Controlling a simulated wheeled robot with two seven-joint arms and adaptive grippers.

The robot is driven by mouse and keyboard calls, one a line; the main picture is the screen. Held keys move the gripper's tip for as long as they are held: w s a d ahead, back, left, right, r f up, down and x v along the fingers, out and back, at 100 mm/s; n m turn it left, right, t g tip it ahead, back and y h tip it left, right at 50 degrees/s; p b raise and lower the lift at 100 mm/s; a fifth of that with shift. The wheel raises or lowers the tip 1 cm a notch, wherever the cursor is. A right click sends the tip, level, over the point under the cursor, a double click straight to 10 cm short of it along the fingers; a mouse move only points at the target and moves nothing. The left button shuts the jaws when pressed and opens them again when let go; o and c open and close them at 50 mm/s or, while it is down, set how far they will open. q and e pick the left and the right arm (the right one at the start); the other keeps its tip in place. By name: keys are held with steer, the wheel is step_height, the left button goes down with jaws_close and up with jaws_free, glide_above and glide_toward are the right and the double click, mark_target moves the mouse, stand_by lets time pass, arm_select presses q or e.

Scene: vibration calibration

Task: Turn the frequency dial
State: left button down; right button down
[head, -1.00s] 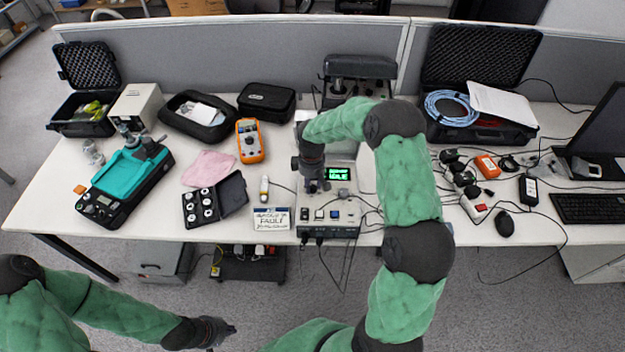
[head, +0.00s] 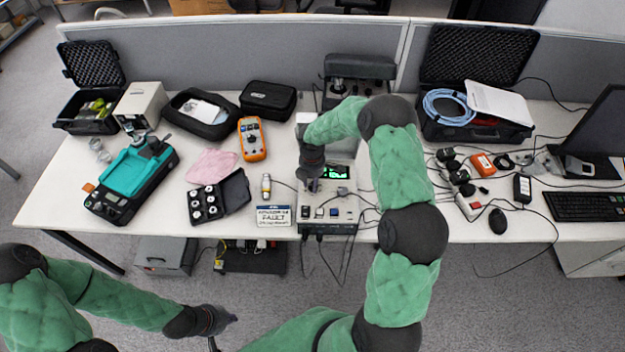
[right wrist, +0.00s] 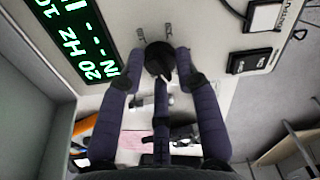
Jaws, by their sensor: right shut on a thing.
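The vibration calibrator (head: 343,213) stands on the white table, with a green lit display (head: 337,172) partly behind my right gripper. My right gripper (head: 311,180) points down at its panel. In the right wrist view, a round black dial (right wrist: 159,58) with a light pointer mark sits between the fingertips of the right gripper (right wrist: 159,70), which is shut on it. The display in that view (right wrist: 75,35) reads "20 Hz" in part. My left gripper (head: 222,320) hangs low in front of the table, far from the calibrator; its jaws are too small to judge.
A label card (head: 272,216) reading "FAULT" lies left of the calibrator. An orange multimeter (head: 252,139), a black case of round parts (head: 222,196) and a teal-topped device (head: 133,180) lie further left. Cables and a mouse (head: 498,221) lie at right.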

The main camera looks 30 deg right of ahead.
mark_target(311, 185)
steer(key=shift+a+r+n, duration=0.1)
steer(key=shift+a+n, duration=0.1)
steer(key=shift+n, duration=0.5)
steer(key=shift+n+p, duration=0.3)
steer(key=c, duration=1.2)
jaws_free()
steer(key=shift+o, duration=1.4)
steer(key=shift+a, duration=0.15)
steer(key=shift+d+r, duration=0.2)
steer(key=shift+r, duration=0.1)
step_height(311, 185, up, 11)
steer(key=shift+a, duration=0.15)
steer(key=shift+s, duration=0.1)
